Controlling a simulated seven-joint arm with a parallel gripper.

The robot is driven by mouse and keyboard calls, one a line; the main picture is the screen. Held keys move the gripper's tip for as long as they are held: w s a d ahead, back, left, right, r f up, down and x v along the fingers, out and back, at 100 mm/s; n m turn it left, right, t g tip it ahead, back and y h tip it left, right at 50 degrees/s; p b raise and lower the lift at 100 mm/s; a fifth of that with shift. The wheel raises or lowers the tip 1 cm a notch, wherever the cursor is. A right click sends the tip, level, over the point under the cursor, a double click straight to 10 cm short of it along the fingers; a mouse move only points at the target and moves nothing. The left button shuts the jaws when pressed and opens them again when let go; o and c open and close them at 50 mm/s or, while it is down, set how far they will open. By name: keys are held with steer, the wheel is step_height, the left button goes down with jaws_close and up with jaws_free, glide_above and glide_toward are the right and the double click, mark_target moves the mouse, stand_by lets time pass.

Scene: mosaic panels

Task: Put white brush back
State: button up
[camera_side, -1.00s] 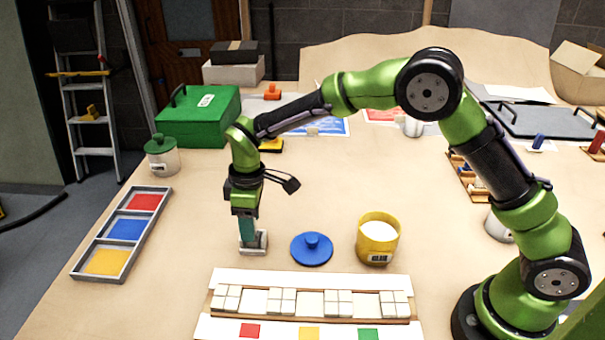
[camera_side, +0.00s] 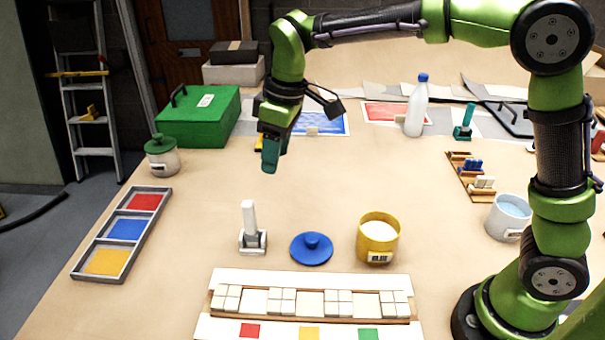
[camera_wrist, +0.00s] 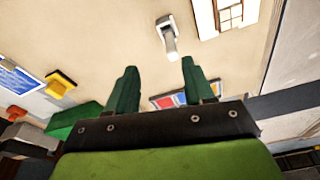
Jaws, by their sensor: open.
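The white brush (camera_side: 250,230) stands upright in its small grey-white holder (camera_side: 253,243) on the table, left of the blue lid, its handle pointing up. It also shows in the wrist view (camera_wrist: 170,42), beyond my fingertips. My gripper (camera_side: 270,165) is open and empty, raised well above the table, above and slightly right of the brush in the side view. In the wrist view my gripper (camera_wrist: 158,75) has its two green fingers spread apart with nothing between them.
A blue lid (camera_side: 312,249) and a yellow glue pot (camera_side: 378,240) stand right of the brush. A tile panel (camera_side: 310,278) lies in front, a three-colour tray (camera_side: 75,270) at left. A green box (camera_side: 198,117) stands behind. The table's middle is clear.

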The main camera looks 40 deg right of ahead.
steer(key=s+d+r+m+t, duration=0.3)
steer(key=s+d+r+m, duration=0.2)
steer(key=s+d, duration=0.3)
steer(key=s+d+f+m+t, duration=0.1)
steer(key=s+m, duration=0.2)
steer(key=s, duration=0.3)
steer(key=s+d+f+m+t, duration=0.1)
steer(key=s+d+f+m, duration=0.1)
steer(key=s, duration=0.4)
steer(key=shift+d+f+m+t+y, duration=0.2)
steer(key=shift+d+m+t+y, duration=0.1)
steer(key=shift+m+y, duration=0.1)
